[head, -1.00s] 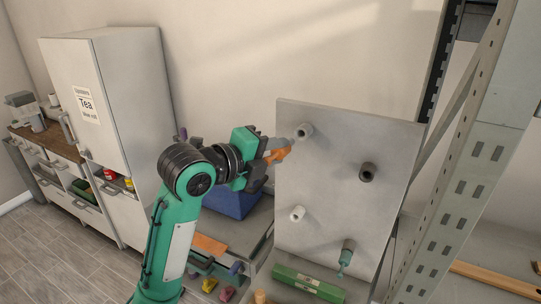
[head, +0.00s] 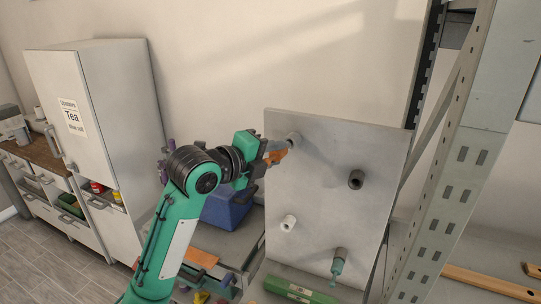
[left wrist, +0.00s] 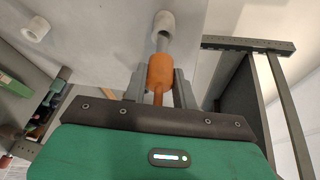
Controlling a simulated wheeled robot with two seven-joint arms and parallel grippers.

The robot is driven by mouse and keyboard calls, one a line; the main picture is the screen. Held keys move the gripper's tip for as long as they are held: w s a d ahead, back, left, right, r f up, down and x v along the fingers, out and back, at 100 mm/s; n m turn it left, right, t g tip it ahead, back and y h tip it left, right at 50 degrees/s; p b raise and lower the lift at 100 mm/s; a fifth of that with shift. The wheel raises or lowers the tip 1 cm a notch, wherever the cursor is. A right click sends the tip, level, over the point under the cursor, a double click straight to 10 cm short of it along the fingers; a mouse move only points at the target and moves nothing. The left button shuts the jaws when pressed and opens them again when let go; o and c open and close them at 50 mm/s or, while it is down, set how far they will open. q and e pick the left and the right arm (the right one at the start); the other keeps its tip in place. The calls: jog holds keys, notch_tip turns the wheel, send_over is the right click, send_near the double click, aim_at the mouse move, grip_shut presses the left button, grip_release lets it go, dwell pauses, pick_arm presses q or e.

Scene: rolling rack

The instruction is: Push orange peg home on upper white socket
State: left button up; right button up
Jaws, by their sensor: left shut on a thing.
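My left gripper (head: 270,155) is shut on the orange peg (head: 278,156), in front of the board's upper left corner. In the left wrist view the orange handle (left wrist: 160,72) sits between my fingers (left wrist: 158,84). Its grey shaft (left wrist: 162,43) points at the upper white socket (left wrist: 164,20) and its tip meets the socket's mouth. How deep the tip sits I cannot tell. In the head view the upper white socket (head: 294,138) is just beyond the peg and partly covered by it. My right gripper is not in view.
The grey board (head: 320,200) also bears a dark socket (head: 356,179), a lower white socket (head: 288,222) and a teal peg (head: 337,266) in a grey-brown socket. A green box (head: 300,289) lies below. The rack's upright (head: 450,180) stands at right; a blue bin (head: 228,210) is behind my arm.

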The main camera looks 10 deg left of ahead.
pick_arm(q)
jog(key=shift+w, duration=0.4)
jog(key=shift+w, duration=0.1)
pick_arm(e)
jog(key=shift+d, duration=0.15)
pick_arm(q)
jog(key=shift+w+d+f, duration=0.15)
jog(key=shift+w, duration=0.35)
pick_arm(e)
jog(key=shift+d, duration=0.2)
pick_arm(q)
jog(key=shift+w+d+f, duration=0.1)
jog(key=shift+w+d, duration=0.05)
jog(key=shift+w, duration=0.45)
jog(key=shift+w+d+f, duration=0.1)
jog(key=shift+w, duration=0.65)
jog(key=o, duration=1.1)
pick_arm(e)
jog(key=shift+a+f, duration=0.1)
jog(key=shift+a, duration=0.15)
